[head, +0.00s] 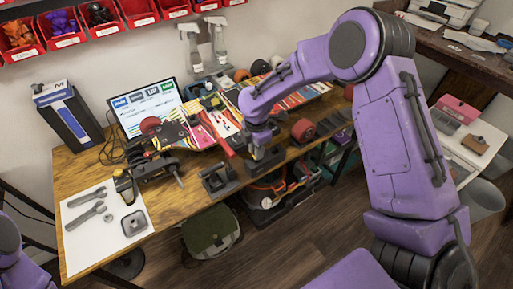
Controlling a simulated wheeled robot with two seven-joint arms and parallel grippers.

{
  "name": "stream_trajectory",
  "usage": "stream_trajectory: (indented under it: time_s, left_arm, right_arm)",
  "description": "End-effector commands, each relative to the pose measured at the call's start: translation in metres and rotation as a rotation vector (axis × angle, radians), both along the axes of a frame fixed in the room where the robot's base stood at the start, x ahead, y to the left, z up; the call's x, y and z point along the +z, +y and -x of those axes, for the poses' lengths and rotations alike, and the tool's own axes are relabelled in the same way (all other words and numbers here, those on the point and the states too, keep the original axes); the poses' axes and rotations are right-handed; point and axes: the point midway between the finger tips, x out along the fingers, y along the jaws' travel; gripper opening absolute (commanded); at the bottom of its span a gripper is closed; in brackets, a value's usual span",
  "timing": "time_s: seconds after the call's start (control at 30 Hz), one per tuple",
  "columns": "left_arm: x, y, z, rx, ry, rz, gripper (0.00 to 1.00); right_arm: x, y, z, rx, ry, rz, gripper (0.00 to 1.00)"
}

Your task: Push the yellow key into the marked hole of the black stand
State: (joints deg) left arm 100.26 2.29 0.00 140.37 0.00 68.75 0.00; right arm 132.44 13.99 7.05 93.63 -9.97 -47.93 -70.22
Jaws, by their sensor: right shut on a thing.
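My right gripper (262,152) is low over the front part of the wooden table, pointing down at a dark grey block-like stand (265,165). It is shut, but what it holds is too small and too covered to make out. I cannot pick out the yellow key for certain. Another black stand (217,180) with upright parts sits just left of the gripper, near the table's front edge. I cannot tell which stand bears the marked hole, and no mark shows. Only a purple link of my left arm shows at the left edge; its gripper is out of view.
A white mat (88,240) with wrenches (88,207) and a square metal part (134,223) lies at left. Bare wood (172,205) shows between mat and stands.

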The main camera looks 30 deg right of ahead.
Motion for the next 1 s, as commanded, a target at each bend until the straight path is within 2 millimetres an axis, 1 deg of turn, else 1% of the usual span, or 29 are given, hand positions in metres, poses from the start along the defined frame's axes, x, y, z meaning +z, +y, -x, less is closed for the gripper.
stream_trajectory:
  time_s: [0.37,0.73,1.0]
  left_arm:
    - [-0.0001,0.0,0.0,0.0,0.0,0.0,0.43]
    - [0.0021,0.0,0.0,0.0,0.0,0.0,0.43]
    - [0.0018,0.0,0.0,0.0,0.0,0.0,0.43]
  right_arm:
    - [-0.0005,-0.0001,-0.0001,0.0,0.0,0.0,0.0]
    - [-0.0077,-0.0002,0.0001,0.001,0.001,0.001,0.0]
    - [-0.0079,-0.0002,-0.0001,0.001,0.0,0.0,0.0]
